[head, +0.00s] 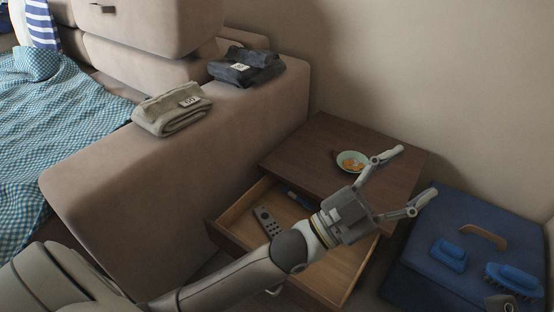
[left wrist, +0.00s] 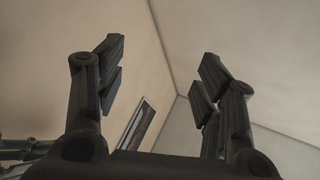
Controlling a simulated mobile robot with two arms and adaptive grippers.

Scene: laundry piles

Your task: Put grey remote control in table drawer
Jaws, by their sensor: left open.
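The grey remote control (head: 267,221) lies inside the open table drawer (head: 236,213), near its left end. The drawer is pulled out from the small dark wooden table (head: 310,152). My left gripper (head: 412,172) is open and empty, above the table's right part, with its fingers spread. My left forearm crosses over the drawer and hides part of its inside. My right gripper is not in view.
A small bowl (head: 352,161) with orange contents stands on the table. A dark blue pen-like item (head: 300,201) lies in the drawer. A blue box (head: 440,215) with brushes (head: 514,279) stands at right. Folded clothes (head: 172,108) lie on the sofa arm (head: 190,160).

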